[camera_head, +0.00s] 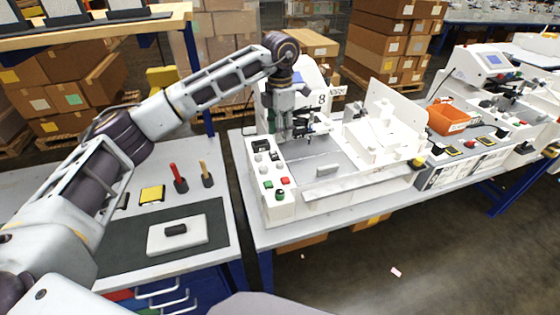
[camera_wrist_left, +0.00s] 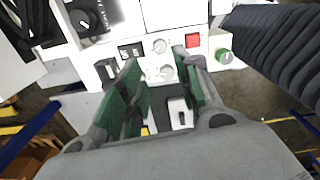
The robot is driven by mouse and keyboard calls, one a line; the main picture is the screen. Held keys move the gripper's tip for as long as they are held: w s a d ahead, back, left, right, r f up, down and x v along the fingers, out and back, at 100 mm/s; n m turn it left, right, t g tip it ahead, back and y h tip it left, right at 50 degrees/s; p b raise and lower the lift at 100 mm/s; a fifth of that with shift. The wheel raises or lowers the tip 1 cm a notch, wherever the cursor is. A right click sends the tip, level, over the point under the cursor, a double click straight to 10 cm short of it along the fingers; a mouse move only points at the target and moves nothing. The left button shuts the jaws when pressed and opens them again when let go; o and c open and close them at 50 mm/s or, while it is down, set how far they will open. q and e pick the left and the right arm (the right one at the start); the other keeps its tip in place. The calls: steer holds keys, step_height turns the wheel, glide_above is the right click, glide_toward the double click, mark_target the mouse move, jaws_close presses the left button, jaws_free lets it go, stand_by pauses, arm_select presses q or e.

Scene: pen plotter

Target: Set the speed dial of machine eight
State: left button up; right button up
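Machine eight (camera_head: 335,190), a white plotter marked 8, stands on the middle table. Its control panel (camera_head: 266,200) at the front left carries small round knobs, a red button (camera_head: 285,181) and a green button (camera_head: 280,195). In the left wrist view, a black dial with scale marks (camera_wrist_left: 85,18) sits at the upper left, and pale round knobs (camera_wrist_left: 167,72) show between the fingers. I cannot read which one is the speed dial. My left gripper (camera_head: 284,136) hangs pointing down over the panel; its green-padded fingers (camera_wrist_left: 158,60) are apart with nothing held. My right gripper is out of view.
A side table on the left holds a dark mat with a white block (camera_head: 178,235), a red-handled tool (camera_head: 179,178) and a yellow button box (camera_head: 152,194). Another machine with an orange bin (camera_head: 447,118) stands to the right. Floor in front is mostly clear.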

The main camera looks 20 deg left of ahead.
mark_target(280, 163)
arm_select(q)
step_height(280, 163, down, 11)
steer(key=shift+r+p, duration=0.15)
steer(key=shift+p, duration=0.5)
steer(key=shift+f, duration=0.9)
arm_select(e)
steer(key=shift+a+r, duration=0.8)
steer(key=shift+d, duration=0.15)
arm_select(q)
jaws_close()
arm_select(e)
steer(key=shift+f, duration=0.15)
